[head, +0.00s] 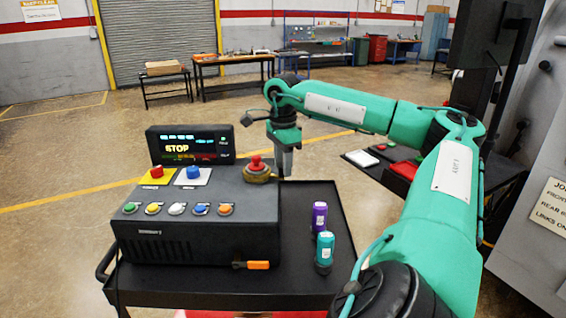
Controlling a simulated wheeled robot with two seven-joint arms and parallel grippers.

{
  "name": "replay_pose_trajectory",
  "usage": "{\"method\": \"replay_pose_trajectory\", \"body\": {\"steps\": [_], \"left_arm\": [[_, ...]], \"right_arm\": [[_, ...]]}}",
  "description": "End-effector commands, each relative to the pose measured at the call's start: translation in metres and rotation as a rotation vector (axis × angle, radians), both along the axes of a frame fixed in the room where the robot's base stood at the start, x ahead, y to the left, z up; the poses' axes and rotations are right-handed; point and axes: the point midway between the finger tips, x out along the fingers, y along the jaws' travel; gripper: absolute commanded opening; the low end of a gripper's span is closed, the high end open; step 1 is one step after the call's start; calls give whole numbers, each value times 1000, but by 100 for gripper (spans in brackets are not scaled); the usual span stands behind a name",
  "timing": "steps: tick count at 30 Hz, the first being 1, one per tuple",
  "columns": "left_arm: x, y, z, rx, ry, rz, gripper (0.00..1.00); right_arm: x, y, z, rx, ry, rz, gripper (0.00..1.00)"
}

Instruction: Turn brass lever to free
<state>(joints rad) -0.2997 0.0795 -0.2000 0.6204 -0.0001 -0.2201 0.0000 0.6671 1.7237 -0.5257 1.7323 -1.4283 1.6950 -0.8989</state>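A brass-coloured piece with a red knob on top, which looks like the brass lever (258,174), sits at the right end of the black control box (200,225). My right gripper (286,170) points down just to the right of the brass piece, close beside it. Its fingers are small and dark here, and I cannot tell whether they touch the brass or how far apart they are. My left gripper is not in view.
The box carries a STOP display (191,145), red and blue large buttons and a row of coloured buttons. A purple canister (319,217) and a teal canister (325,248) stand on the black cart (290,290), with an orange-and-black item (257,265) in front of the box.

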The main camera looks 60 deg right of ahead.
Motion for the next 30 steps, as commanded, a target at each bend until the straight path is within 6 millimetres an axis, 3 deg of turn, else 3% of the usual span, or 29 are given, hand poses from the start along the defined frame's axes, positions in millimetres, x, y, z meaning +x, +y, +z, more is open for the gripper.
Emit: {"method": "replay_pose_trajectory", "body": {"steps": [5, 12, 18, 30], "left_arm": [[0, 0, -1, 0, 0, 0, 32], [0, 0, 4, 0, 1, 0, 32], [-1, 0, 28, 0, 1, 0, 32], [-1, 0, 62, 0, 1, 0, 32]], "right_arm": [[1, 0, 13, 1, -2, 1, 39], [1, 0, 57, 3, -4, 1, 39], [0, -1, 99, 1, -1, -1, 39], [0, -1, 135, 0, -1, -1, 39]]}}
